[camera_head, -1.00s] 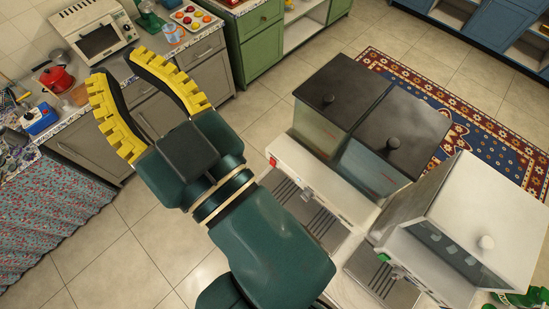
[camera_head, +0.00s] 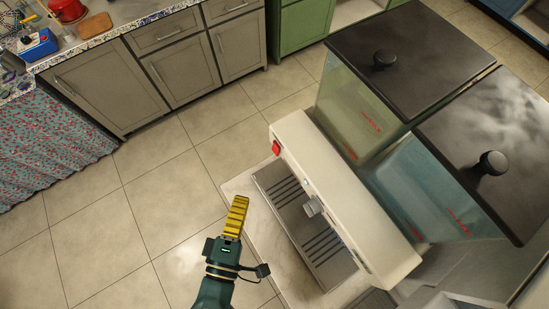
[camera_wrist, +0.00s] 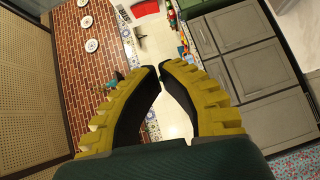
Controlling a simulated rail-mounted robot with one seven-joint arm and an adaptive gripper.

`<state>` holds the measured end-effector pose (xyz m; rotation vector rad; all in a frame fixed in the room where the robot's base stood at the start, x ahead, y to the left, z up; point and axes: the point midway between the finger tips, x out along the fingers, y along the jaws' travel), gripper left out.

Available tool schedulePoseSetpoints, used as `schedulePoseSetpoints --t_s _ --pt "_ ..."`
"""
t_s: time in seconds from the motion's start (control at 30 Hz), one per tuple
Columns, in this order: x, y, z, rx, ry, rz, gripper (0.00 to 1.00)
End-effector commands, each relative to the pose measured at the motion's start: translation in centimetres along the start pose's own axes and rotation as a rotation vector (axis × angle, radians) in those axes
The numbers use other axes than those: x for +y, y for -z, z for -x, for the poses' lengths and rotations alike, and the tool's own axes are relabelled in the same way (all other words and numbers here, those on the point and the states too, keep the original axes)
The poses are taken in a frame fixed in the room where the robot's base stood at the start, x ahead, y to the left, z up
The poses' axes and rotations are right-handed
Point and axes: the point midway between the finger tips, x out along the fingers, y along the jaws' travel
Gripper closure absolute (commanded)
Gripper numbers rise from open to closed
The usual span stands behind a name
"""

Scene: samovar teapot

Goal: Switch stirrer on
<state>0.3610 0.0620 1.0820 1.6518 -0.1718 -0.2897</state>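The white drink dispenser (camera_head: 335,190) stands at the right in the head view, with two clear tanks under dark lids. A small red switch (camera_head: 276,148) sits at the far left end of its front panel. Nothing is labelled as a stirrer that I can read. My gripper (camera_head: 239,199) is left of the drip tray, below the switch in the picture and apart from it. In the wrist view, my gripper (camera_wrist: 161,71) has its two yellow fingertips together with nothing held. The wrist view shows neither dispenser nor switch.
The grey drip tray (camera_head: 290,215) and tap (camera_head: 312,206) project at the dispenser's front. A pale stand top (camera_head: 240,182) lies under it. Grey cabinets (camera_head: 110,85) line the back left. Open tiled floor (camera_head: 150,205) lies left of my gripper. A second machine partly shows lower right.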

Motion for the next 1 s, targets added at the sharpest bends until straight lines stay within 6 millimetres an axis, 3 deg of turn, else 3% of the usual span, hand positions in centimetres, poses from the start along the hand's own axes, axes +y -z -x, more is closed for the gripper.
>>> schedulePoseSetpoints --t_s 0.37,0.83,1.0 --pt "0.2 0.0 -0.7 -0.004 0.0 -0.005 1.0" --pt "0.4 -0.1 -10.3 -0.006 -0.002 -0.006 1.0" --pt "0.3 -2.2 -12.2 -0.007 0.0 -0.005 1.0"
